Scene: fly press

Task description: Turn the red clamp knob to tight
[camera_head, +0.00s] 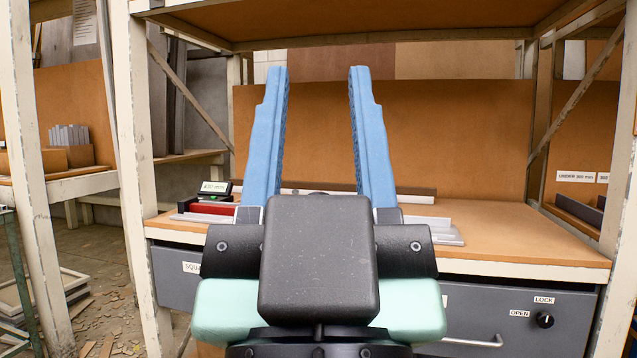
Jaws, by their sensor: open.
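My gripper (318,72) is in the centre of the head view, with its two blue fingers pointing up and spread wide apart. I cannot make out a red clamp knob or a fly press in this view. My gripper and its dark wrist housing hide the middle of the bench and part of the drawers. A red object (212,208) lies on the left of the bench, but its shape does not read as a knob.
A wooden workbench (520,240) with an upper shelf stands ahead. Grey metal pieces (443,232) lie on it. Its right side is mostly clear. A black knob (544,320) sits on the drawer front beside OPEN and LOCK labels. Frames (75,285) and scraps lie at left.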

